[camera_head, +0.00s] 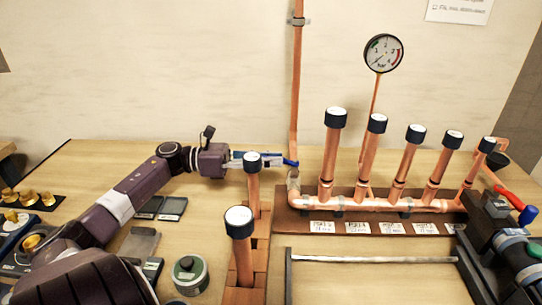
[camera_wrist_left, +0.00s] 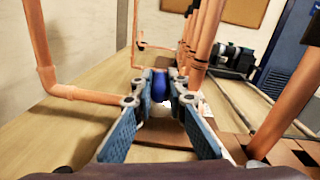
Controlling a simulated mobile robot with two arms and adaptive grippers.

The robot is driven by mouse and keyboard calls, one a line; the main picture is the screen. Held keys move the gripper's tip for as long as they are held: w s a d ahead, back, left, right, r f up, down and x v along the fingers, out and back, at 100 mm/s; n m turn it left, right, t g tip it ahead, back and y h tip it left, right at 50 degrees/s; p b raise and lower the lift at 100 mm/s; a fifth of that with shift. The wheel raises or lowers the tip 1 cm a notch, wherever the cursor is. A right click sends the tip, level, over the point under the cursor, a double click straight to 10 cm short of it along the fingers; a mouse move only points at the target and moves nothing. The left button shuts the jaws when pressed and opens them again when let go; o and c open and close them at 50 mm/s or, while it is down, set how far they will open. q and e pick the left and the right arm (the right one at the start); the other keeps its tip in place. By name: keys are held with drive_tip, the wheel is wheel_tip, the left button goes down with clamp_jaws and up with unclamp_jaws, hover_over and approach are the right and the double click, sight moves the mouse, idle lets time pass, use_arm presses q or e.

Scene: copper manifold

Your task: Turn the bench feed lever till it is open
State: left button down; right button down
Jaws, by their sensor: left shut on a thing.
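The bench feed lever (camera_head: 291,163) is a short blue handle at the left end of the copper manifold (camera_head: 375,204), by the foot of the tall wall pipe. It also shows in the left wrist view (camera_wrist_left: 160,84), between the fingertips. My left gripper (camera_head: 283,161) reaches in from the left, behind a dark-capped copper pipe that hides part of it. Its fingers (camera_wrist_left: 161,92) are shut on the blue lever. The valve body under the lever is mostly hidden by the gripper. My right gripper is not in view.
Two capped copper pipes (camera_head: 240,245) stand on brown blocks in front of the left gripper. Several capped risers (camera_head: 333,150) stand on the manifold. A round gauge (camera_head: 383,53) is above. A grey rod (camera_head: 372,260) lies in front, and a dark teal machine (camera_head: 513,250) sits right.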

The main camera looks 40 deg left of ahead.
use_arm(q)
drive_tip(key=shift+s+d+n+t+y+p, duration=0.35)
drive_tip(key=shift+n+t+y+p, duration=0.55)
drive_tip(key=shift+y+p, duration=0.45)
drive_tip(key=shift+s+d+n+t+y+p, duration=0.2)
drive_tip(key=shift+d+n+t+y+p, duration=0.4)
drive_tip(key=shift+n+y+p, duration=0.7)
drive_tip(key=shift+s+d+n+t+y+p, duration=0.3)
drive_tip(key=shift+n+t+y+p, duration=0.3)
drive_tip(key=shift+t+y+p, duration=0.75)
drive_tip(key=shift+g+h+p, duration=0.3)
drive_tip(key=shift+g+p, duration=0.05)
drive_tip(key=shift+g, duration=0.1)
drive_tip(key=c, duration=1.9)
unclamp_jaws()
drive_tip(key=shift+s, duration=0.1)
drive_tip(key=v, duration=1.2)
drive_tip(key=shift+c, duration=0.7)
